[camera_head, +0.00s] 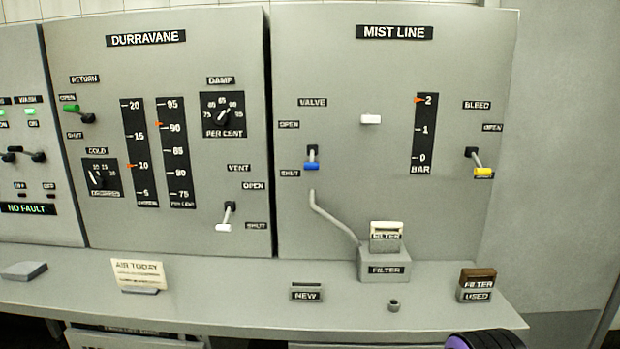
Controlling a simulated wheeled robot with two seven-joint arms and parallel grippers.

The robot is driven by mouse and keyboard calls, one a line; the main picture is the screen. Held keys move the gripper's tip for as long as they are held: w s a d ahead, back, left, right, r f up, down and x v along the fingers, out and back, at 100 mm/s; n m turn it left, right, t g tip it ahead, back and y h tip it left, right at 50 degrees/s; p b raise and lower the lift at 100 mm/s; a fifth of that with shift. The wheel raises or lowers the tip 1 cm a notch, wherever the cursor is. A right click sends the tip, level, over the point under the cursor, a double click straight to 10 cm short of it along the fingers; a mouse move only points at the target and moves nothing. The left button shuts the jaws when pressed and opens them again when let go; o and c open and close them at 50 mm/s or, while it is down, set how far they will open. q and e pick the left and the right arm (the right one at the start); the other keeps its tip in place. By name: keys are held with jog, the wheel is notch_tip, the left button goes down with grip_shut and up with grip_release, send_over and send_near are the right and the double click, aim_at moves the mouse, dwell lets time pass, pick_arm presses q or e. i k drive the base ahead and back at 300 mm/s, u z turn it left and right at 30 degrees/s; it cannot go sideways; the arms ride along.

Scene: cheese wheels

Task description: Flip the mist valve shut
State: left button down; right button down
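The mist valve is a small lever with a blue tip (311,166) on the grey MIST LINE panel (360,80), under the VALVE label (312,102). Its blue tip hangs below the pivot, near the height of the SHUT label (290,173) and well below the OPEN label (289,124). The BAR gauge (424,135) has its orange pointer at 2. Neither gripper's fingers show. A black and purple rounded part, probably of my own arm, shows at the bottom right edge, apart from the lever.
A bleed lever with a yellow tip (483,171) is at the panel's right. Below the valve, a bent grey pipe (330,216) runs to a filter holder (384,266) on the ledge (230,310). A used filter (477,285) stands right. Space before the valve is clear.

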aim_at(312, 160)
jog(key=k, duration=0.35)
jog(key=z, duration=1.45)
jog(key=i, duration=0.95)
jog(key=u, duration=1.25)
